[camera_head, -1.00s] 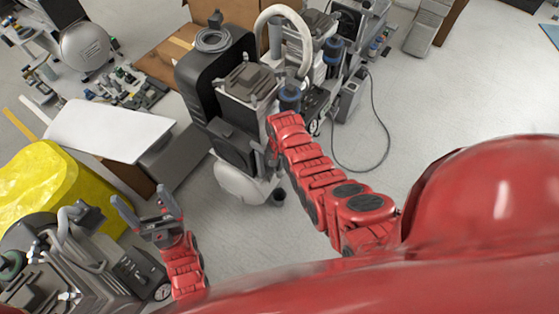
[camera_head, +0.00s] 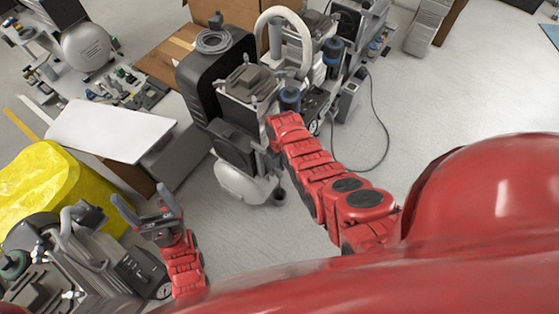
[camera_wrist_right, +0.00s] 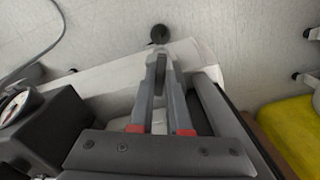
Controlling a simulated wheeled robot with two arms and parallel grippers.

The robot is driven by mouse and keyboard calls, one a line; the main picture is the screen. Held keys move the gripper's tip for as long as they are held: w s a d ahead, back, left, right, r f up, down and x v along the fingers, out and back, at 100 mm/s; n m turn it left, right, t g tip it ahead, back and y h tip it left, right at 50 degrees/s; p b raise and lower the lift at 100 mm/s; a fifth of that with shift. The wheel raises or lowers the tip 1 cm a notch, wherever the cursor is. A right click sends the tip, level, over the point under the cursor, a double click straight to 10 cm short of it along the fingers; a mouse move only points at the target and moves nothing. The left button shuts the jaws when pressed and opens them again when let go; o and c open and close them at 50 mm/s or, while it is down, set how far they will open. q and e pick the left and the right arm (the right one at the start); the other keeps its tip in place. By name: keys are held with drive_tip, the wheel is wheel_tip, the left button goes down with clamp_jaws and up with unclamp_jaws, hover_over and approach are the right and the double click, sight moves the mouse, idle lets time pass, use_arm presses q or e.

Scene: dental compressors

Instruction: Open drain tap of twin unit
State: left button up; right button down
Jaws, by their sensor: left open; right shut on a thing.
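The compressor unit that looks like the twin unit (camera_head: 240,150) has a dark housing, a grey motor head on top and a white tank (camera_head: 238,186) low down. My right arm reaches down its right side. In the right wrist view my right gripper (camera_wrist_right: 160,70) points down by the white tank (camera_wrist_right: 118,76), its fingertips closed together on a small part. That part is mostly hidden by the fingers and appears to be the drain tap. My left gripper (camera_head: 145,205) is open and empty, apart from the unit, at lower left.
Another compressor (camera_head: 80,260) and a yellow covered thing (camera_head: 45,180) stand at lower left. A white-topped table (camera_head: 110,130) is behind them. More equipment and a cable (camera_head: 385,135) lie right of the unit.

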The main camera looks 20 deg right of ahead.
drive_tip(key=shift+n, duration=2.2)
drive_tip(key=c, duration=0.9)
unclamp_jaws()
drive_tip(key=shift+r+p, duration=0.15)
drive_tip(key=shift+p, duration=0.15)
drive_tip(key=shift+r, duration=0.6)
wheel_tip(320, 180, up, 16)
drive_tip(key=shift+f+p, duration=0.1)
drive_tip(key=shift+p, duration=0.75)
